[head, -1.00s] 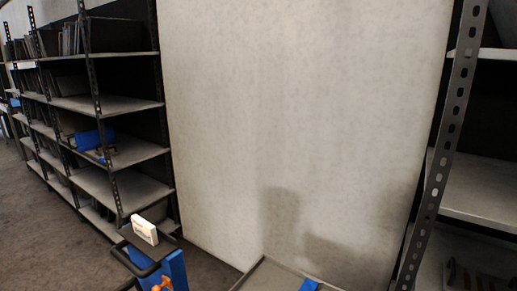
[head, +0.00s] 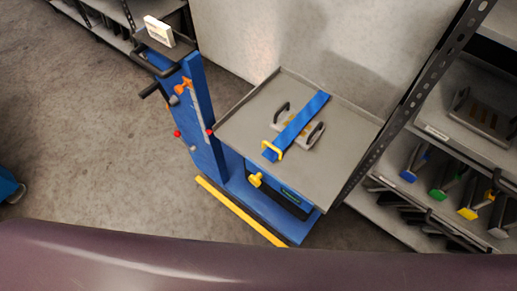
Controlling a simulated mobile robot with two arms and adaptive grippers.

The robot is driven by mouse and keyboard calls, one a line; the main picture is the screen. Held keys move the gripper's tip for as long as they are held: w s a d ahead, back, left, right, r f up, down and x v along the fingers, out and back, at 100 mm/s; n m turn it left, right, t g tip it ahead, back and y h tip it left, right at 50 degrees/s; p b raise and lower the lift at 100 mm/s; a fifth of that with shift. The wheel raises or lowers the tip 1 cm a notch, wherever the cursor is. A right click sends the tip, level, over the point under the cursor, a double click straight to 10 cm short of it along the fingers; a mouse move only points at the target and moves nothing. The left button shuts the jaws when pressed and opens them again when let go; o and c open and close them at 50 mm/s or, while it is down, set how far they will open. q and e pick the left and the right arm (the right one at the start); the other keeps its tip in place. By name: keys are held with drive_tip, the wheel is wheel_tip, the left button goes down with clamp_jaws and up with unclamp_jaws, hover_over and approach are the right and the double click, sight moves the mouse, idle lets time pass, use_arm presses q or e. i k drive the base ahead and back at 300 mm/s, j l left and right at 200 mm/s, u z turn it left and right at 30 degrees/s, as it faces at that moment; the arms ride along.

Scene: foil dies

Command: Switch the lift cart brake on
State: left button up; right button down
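The lift cart (head: 204,150) stands upright on the floor in the head view, with a blue column and blue base. Its grey tray (head: 243,125) carries a flat item with two handles (head: 310,135), held under a blue strap (head: 300,122) with a yellow buckle. An orange lever (head: 182,88) and red knobs (head: 178,133) are on the column. A yellow knob or pedal (head: 256,180) sits below the tray's front edge. I cannot tell which part is the brake or how it is set. Neither of my grippers is in view.
A white box (head: 159,31) sits on the cart's top shelf, above black handles (head: 150,90). A yellow bar (head: 240,211) edges the base. A shelf rack (head: 430,90) with coloured-ended tools stands close at right.

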sight(177, 134)
drive_tip(key=u, duration=1)
drive_tip(key=i+j, duration=0.15)
drive_tip(key=j, duration=0.25)
drive_tip(key=i+j+z, duration=0.15)
drive_tip(key=j, duration=0.25)
drive_tip(key=i+j, duration=0.2)
drive_tip(key=j, duration=0.2)
drive_tip(key=i+j+z, duration=0.15)
drive_tip(key=j, duration=0.25)
drive_tip(key=i+j, duration=0.15)
drive_tip(key=j, duration=0.3)
drive_tip(key=i+j+z, duration=0.1)
drive_tip(key=j, duration=0.3)
drive_tip(key=i+j+z, duration=0.1)
drive_tip(key=j, duration=0.35)
